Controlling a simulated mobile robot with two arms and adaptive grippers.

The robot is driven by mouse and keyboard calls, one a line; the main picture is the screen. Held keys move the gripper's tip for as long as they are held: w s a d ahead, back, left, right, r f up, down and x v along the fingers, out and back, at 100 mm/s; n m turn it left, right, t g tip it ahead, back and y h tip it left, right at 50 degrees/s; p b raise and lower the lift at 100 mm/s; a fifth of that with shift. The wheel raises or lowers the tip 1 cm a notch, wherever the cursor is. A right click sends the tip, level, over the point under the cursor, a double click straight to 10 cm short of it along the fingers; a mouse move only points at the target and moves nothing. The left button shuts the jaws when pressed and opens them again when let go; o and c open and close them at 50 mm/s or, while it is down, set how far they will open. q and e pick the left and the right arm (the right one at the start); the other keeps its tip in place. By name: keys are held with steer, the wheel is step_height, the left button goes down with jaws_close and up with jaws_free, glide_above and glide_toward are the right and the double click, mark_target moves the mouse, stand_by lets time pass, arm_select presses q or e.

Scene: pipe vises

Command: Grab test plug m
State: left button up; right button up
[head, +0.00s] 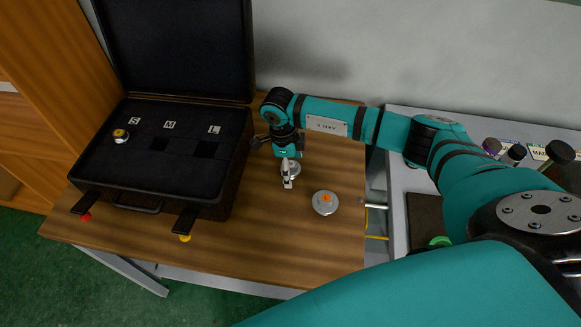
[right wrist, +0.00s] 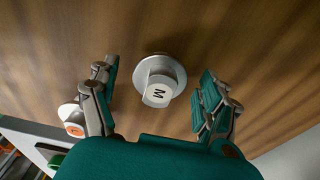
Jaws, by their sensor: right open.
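Test plug M (right wrist: 158,92), a silvery round disc with a white knob marked "M", stands on the wooden table in the right wrist view. My right gripper (right wrist: 158,70) is open, with one finger on each side of the plug and a visible gap to each. In the head view my right gripper (head: 288,178) points down at the table to the right of the black case. There it largely covers the plug, so only part of its pale metal shows. My left gripper is not in view.
The open black case (head: 160,185) stands left, with slots marked S, M and L. A small plug (head: 120,135) sits at S; the M and L slots look empty. A larger disc with an orange mark (head: 325,203) lies on the table (head: 260,240), right of the gripper.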

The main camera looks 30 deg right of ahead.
steer(key=c, duration=1.4)
steer(key=shift+o, duration=0.2)
steer(key=shift+r, duration=0.1)
